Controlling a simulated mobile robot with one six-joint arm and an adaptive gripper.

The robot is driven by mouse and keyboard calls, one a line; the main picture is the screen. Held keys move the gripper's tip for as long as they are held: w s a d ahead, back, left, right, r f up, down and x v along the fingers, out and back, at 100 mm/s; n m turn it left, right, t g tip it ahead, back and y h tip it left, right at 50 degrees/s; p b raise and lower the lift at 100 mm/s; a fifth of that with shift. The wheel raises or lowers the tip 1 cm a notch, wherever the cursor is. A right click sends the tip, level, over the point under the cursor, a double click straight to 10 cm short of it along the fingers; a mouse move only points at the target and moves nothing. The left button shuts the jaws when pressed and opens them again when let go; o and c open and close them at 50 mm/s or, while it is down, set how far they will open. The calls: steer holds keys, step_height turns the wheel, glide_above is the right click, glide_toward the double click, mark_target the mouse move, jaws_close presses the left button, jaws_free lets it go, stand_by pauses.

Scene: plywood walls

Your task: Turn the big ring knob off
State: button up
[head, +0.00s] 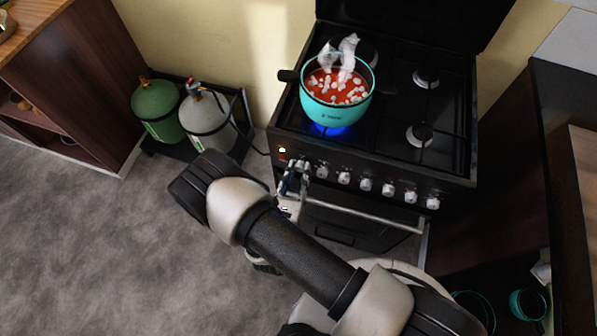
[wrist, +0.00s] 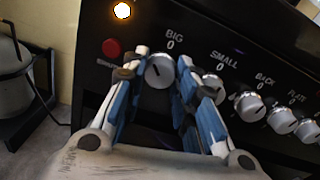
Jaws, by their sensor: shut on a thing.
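The big ring knob (wrist: 159,72) is a pale round knob under the label "BIG 0" on the dark stove front. A small dark mark shows on its face, but its exact setting is hard to read. My gripper (wrist: 160,66) has its blue-padded fingers on either side of the knob and is shut on it. In the head view my gripper (head: 293,180) is at the left end of the knob row and hides this knob. A blue flame (head: 328,131) burns under the teal pot (head: 336,113) on the front left burner of the stove (head: 395,150).
More knobs (head: 365,184) run to the right, the small ring knob (wrist: 214,88) close beside my right finger. A red button (wrist: 111,47) and lit lamp (wrist: 122,10) are at left. The oven handle (head: 365,216) lies below. Gas cylinders (head: 203,112) stand left of the stove.

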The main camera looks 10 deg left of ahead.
steer(key=m, duration=0.4)
steer(key=shift+f+m, duration=0.1)
steer(key=shift+m, duration=2.1)
steer(key=o, duration=0.8)
steer(key=shift+s, duration=0.15)
steer(key=s, duration=1.1)
steer(key=shift+s+a, duration=0.2)
steer(key=shift+s, duration=0.2)
